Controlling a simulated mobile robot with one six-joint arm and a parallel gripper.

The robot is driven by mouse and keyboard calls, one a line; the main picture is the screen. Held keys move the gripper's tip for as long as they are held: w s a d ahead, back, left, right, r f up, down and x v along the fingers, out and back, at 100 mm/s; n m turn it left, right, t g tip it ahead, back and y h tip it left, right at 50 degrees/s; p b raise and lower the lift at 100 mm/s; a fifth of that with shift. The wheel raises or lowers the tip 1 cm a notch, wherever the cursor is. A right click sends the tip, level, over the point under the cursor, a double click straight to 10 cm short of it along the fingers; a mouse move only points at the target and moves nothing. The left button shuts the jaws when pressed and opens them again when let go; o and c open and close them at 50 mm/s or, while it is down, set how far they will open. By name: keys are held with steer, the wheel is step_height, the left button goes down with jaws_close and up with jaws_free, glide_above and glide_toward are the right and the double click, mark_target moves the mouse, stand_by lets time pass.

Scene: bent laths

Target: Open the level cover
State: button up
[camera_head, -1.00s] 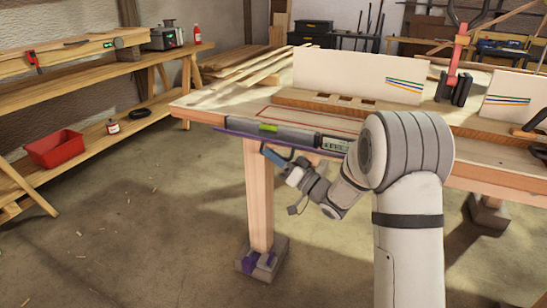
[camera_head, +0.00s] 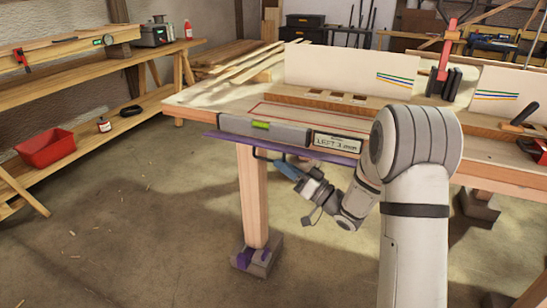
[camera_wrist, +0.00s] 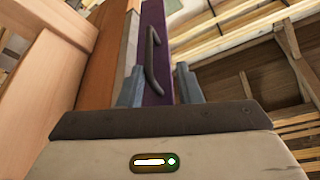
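The level (camera_head: 235,124) is a grey bar with a green vial (camera_head: 261,125) and a lit display (camera_head: 337,142), lying along the workbench's front edge. Its purple cover (camera_head: 225,138) shows as a thin strip below and in front of it, leaving the vial and display visible. A thin dark handle (camera_head: 257,153) projects from the cover. My gripper (camera_head: 279,163) is below the bench edge by the handle. In the wrist view, my gripper's blue-grey fingers (camera_wrist: 158,86) are apart. The handle (camera_wrist: 152,60) reaches down into their gap, with the purple cover (camera_wrist: 156,30) behind. Contact is unclear.
The wooden workbench (camera_head: 195,98) carries a white board (camera_head: 330,66) and a red clamp (camera_head: 446,50). A bench leg (camera_head: 252,195) stands left of my gripper. A red bin (camera_head: 46,148) sits on the left shelf.

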steer(key=shift+s+d+f, duration=0.25)
steer(key=shift+s+d, duration=0.1)
steer(key=shift+d, duration=0.1)
steer(key=shift+d, duration=0.1)
steer(key=w+b+v, duration=0.1)
steer(key=b+v, duration=0.2)
steer(key=v, duration=0.5)
steer(key=shift+d+f, duration=0.35)
steer(key=shift+d, duration=0.25)
stand_by(0.5)
